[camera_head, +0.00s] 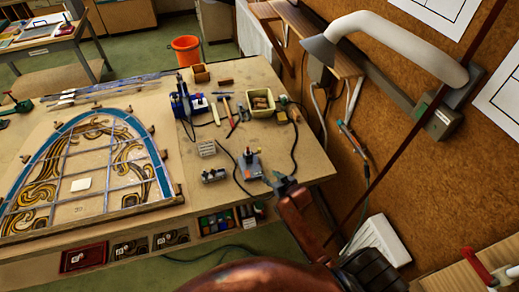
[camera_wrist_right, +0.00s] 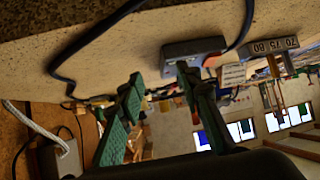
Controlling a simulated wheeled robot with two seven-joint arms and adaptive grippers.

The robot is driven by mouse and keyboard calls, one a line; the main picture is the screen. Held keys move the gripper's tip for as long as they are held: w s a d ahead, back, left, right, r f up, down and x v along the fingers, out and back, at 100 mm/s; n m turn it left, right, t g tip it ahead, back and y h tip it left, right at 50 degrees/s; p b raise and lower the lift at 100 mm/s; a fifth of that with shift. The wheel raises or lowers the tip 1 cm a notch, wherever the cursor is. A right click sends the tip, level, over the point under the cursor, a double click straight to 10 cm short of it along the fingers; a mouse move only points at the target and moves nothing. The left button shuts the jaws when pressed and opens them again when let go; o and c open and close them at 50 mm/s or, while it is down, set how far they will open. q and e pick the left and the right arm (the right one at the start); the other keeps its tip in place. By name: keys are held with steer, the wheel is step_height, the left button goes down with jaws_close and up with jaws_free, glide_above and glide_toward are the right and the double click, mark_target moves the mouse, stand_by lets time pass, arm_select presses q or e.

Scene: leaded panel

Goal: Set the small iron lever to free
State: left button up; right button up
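My right gripper (camera_head: 281,183) is at the right front corner of the worktable, beside a small grey box (camera_head: 250,168) with an upright piece and an orange part on top. In the right wrist view my gripper (camera_wrist_right: 159,74) has its two green fingers apart with nothing between them. The grey box (camera_wrist_right: 193,48) is just beyond the right fingertip there. I cannot make out for sure which part is the small iron lever, nor its setting. My left gripper is not in view.
A leaded panel (camera_head: 93,165) lies on the left of the table. A small metal unit (camera_head: 213,175), a blue stand (camera_head: 186,103) and a yellow bin (camera_head: 260,103) stand near the box. Dark cables run around them. A lamp arm (camera_head: 400,45) overhangs the right.

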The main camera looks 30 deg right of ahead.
mark_target(260, 150)
steer(key=w+d+r, duration=0.1)
steer(key=w, duration=0.3)
steer(key=w+r+t, duration=0.1)
steer(key=w, duration=0.4)
steer(key=w+d+r+t, duration=0.1)
steer(key=w, duration=0.3)
steer(key=shift+w+d+r+m+p, duration=0.3)
steer(key=shift+w+r+p, duration=0.05)
steer(key=shift+w+f+t, duration=0.25)
steer(key=shift+w+t, duration=0.05)
steer(key=shift+w, duration=0.25)
jaws_close()
